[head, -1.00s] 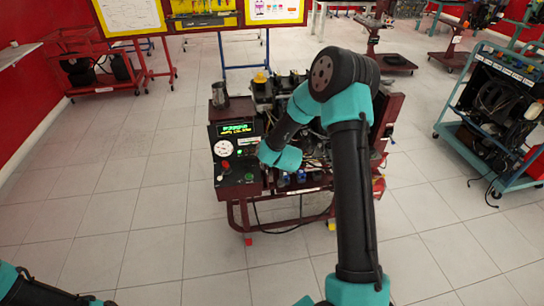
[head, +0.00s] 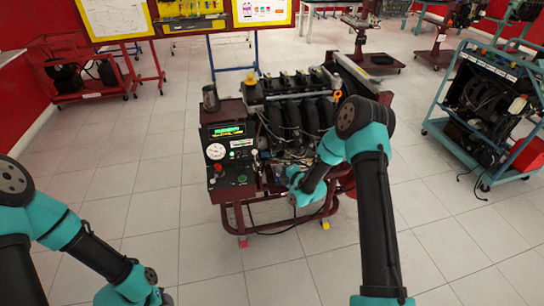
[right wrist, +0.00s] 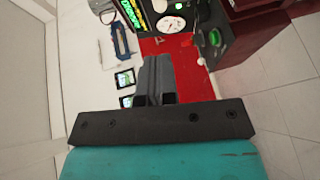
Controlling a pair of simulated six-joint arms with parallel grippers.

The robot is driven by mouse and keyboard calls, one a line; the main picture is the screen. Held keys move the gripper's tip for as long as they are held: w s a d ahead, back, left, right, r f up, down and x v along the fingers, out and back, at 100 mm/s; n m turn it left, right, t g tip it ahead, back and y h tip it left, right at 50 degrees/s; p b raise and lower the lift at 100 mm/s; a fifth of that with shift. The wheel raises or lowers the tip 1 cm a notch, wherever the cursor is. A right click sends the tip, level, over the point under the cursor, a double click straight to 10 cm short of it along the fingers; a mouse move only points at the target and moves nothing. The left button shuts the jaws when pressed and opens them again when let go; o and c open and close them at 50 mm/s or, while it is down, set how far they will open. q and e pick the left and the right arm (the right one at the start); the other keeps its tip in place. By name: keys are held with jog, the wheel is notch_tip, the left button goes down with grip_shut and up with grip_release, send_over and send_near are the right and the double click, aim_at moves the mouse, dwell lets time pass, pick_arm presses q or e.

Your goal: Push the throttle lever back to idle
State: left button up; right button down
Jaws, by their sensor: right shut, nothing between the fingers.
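The engine trainer (head: 290,115) stands mid-floor in the head view, with a dark control panel (head: 228,160) at its left front. The panel has a green-lit display, a white dial, a red knob and a green button. A small pale knob (head: 255,154) stands at the panel's right edge; I cannot tell whether it is the throttle lever. My right gripper (head: 276,178) is low at the panel's right side, partly hidden. In the right wrist view its fingers (right wrist: 155,92) are shut and empty, before a red surface. Contact is unclear. My left arm shows at lower left, its fingers out of frame.
In the right wrist view the dial (right wrist: 172,24) and green button (right wrist: 214,38) lie beyond the fingers. A teal-framed trainer cart (head: 490,105) is at right. Tiled floor around the trainer is clear.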

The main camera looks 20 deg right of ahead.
aim_at(256, 153)
jog(key=shift+w+a, duration=0.1)
jog(key=shift+w, duration=0.05)
jog(key=x, duration=1.4)
